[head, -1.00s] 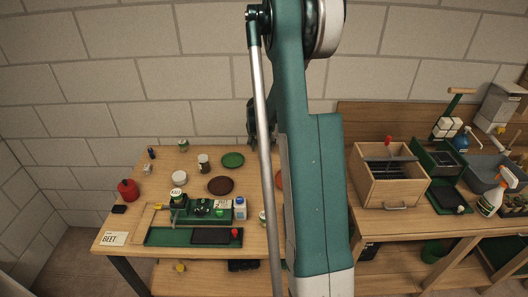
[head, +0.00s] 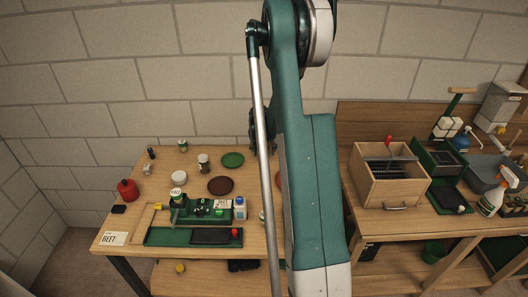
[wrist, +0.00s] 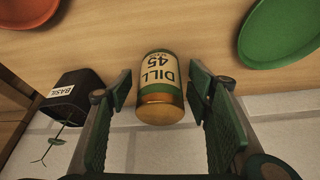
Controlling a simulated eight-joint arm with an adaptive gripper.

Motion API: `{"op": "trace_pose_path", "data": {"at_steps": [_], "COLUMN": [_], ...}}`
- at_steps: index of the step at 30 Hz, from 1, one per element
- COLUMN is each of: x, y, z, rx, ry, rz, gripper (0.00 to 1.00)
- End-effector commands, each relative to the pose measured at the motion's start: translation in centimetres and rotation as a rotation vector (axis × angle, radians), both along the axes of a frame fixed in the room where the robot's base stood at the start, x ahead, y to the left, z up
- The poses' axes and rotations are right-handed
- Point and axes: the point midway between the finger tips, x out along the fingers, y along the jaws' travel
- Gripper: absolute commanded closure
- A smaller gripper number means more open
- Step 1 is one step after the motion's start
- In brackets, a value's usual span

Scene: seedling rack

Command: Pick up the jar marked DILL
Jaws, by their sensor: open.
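The jar marked DILL 45 (wrist: 160,72), with a cream and green label and a golden-brown end, shows in the middle of the wrist view. My gripper (wrist: 159,90) is open, with one finger on each side of the jar and a visible gap on both sides. I cannot tell how deep the jar sits between the fingertips. In the head view my arm covers most of the gripper, and I cannot make out the DILL jar there.
In the wrist view a black pot marked BASIL (wrist: 72,95) with a seedling stands close outside the left finger. A green dish (wrist: 283,32) and an orange-red dish (wrist: 28,12) lie nearby. A wooden box (head: 392,188) stands on the right bench.

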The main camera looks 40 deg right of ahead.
Motion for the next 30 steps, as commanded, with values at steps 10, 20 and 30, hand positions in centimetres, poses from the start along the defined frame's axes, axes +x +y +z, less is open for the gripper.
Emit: {"op": "trace_pose_path", "data": {"at_steps": [10,20,30], "x": [0.00,0.00,-0.01], "y": [0.02,0.02,0.03], "z": [0.02,0.02,0.26], "rx": [0.000,0.000,0.000], "ry": [0.000,0.000,0.000], "rz": [0.000,0.000,0.000], "gripper": [0.50,0.81,0.81]}}
